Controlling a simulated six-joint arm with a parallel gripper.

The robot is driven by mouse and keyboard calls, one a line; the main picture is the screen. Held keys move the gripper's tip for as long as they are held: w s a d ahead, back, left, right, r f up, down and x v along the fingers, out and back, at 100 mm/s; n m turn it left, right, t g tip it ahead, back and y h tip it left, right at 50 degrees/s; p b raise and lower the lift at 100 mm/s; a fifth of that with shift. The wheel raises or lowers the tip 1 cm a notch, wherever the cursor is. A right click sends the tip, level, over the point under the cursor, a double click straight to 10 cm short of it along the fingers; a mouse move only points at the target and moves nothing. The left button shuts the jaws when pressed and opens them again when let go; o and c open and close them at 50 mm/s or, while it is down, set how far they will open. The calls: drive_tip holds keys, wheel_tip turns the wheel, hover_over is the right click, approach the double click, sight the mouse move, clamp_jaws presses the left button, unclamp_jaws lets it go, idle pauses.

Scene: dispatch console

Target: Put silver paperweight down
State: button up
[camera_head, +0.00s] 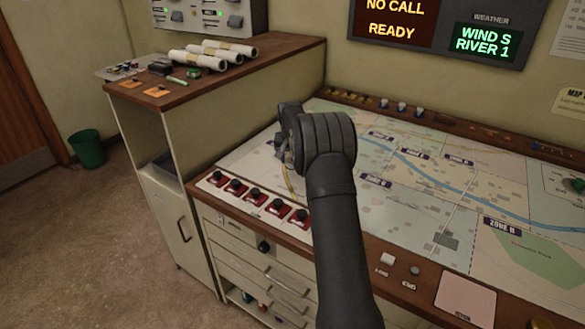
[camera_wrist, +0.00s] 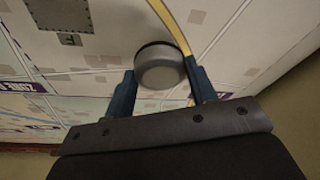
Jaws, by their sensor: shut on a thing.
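The silver paperweight (camera_wrist: 160,68) is a round, grey, knob-like piece with a dark rim, seen in the wrist view. My gripper (camera_wrist: 163,82) is shut on it, with one blue-grey finger on each side. The paperweight is over the pale map surface (camera_wrist: 110,20); I cannot tell whether it touches the map.
Several red switches with black knobs (camera_head: 235,187) line the table's front left edge. A raised cabinet (camera_head: 240,75) with rolled papers (camera_head: 200,58) stands to the left. Small pieces (camera_head: 402,107) line the back ledge. The map's middle and right are mostly clear.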

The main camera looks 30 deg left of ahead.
drive_tip(key=shift+f, duration=1.95)
drive_tip(key=o, duration=1.4)
drive_tip(key=shift+f, duration=0.2)
drive_tip(key=shift+r, duration=0.1)
drive_tip(key=v, duration=1.2)
drive_tip(key=shift+r, duration=0.1)
